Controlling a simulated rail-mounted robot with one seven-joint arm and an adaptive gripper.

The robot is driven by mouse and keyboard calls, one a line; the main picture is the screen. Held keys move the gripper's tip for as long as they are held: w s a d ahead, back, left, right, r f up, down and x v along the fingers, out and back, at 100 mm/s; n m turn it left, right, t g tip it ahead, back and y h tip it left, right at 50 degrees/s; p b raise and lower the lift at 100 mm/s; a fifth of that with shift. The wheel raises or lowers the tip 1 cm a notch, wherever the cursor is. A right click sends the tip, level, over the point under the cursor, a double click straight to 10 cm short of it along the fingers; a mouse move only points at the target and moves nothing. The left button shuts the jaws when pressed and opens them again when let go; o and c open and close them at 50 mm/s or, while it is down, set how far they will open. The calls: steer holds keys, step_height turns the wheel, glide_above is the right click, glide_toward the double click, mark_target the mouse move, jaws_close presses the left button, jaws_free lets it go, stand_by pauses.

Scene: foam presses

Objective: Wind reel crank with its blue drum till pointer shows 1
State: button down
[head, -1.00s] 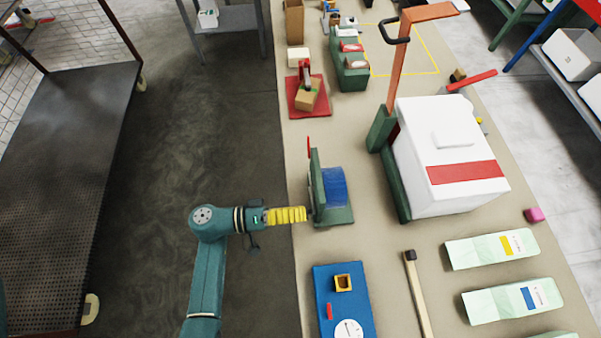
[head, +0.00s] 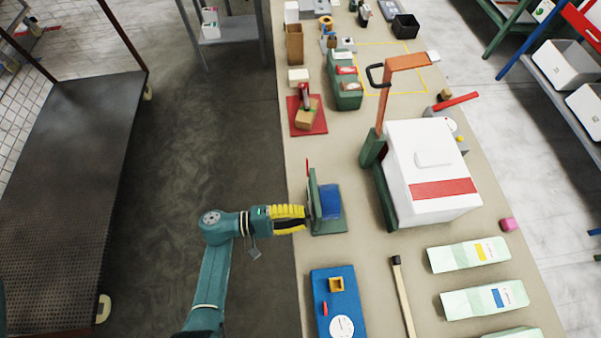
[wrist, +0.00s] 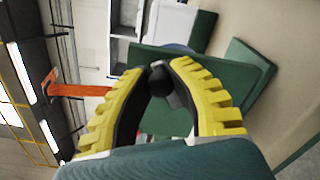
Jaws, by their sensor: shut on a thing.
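The reel is a green stand (head: 329,226) with a blue drum (head: 330,202), at the table's left edge in the head view. Its green plate (wrist: 210,75) fills the middle of the wrist view. A red pointer-like piece (head: 307,168) sticks up at the plate's top; no number is readable. My gripper (head: 306,219) has yellow ribbed fingers and reaches the plate's left side. In the wrist view my gripper (wrist: 160,75) is closed around the dark round crank knob (wrist: 160,82). The crank arm is mostly hidden behind the fingers.
A white box press with a red stripe (head: 430,170) stands right of the reel. A blue board (head: 340,300) and a wooden stick (head: 403,295) lie in front. A red base with a block (head: 307,115) is behind.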

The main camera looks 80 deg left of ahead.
steer(key=shift+a+r+n, duration=0.15)
steer(key=shift+n, duration=0.35)
steer(key=c, duration=0.9)
jaws_free()
steer(key=s, duration=1.2)
steer(key=shift+a, duration=0.35)
